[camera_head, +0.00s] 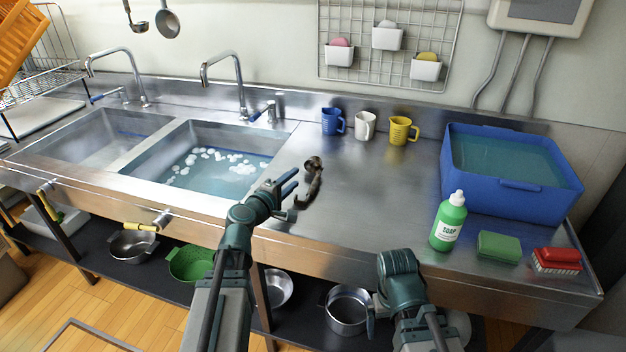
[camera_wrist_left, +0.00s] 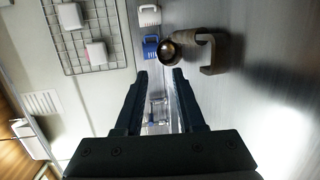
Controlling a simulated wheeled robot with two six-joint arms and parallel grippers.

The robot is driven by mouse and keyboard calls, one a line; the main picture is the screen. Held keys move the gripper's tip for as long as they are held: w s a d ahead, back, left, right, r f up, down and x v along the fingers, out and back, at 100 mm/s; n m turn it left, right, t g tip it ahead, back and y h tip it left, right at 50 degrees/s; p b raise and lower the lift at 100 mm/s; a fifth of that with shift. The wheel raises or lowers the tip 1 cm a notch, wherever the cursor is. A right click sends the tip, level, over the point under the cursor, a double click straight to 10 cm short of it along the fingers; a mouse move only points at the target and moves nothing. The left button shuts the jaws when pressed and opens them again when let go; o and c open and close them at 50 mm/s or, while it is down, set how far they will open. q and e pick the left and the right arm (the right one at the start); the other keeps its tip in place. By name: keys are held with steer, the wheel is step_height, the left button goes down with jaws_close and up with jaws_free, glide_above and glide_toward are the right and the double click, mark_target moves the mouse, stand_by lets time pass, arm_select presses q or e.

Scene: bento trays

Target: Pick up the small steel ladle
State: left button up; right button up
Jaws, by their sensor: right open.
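The small steel ladle (camera_head: 316,180) lies on the counter right of the sinks, looking dark and brownish. Its round bowl is toward the wall and its handle toward the front edge. In the left wrist view the ladle (camera_wrist_left: 212,50) shows its bowl just beyond the fingertips and its hooked handle to the right. My left gripper (camera_head: 287,187) is open and empty, just left of the ladle and apart from it; its two fingers (camera_wrist_left: 160,76) stand wide apart in the wrist view. My right gripper (camera_head: 373,318) is low in front of the counter, mostly hidden by its own wrist, and open.
Blue (camera_head: 333,121), white (camera_head: 365,125) and yellow (camera_head: 402,131) mugs stand along the wall. A blue tub (camera_head: 510,198), soap bottle (camera_head: 449,222), green sponge (camera_head: 498,247) and red brush (camera_head: 556,260) are at right. A water-filled sink (camera_head: 205,160) is at left.

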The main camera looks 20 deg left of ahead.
arm_select(q)
steer(key=b+x, duration=0.1)
steer(key=x, duration=1)
steer(key=shift+w+r, duration=0.15)
steer(key=shift+w, duration=0.25)
jaws_close()
stand_by(0.9)
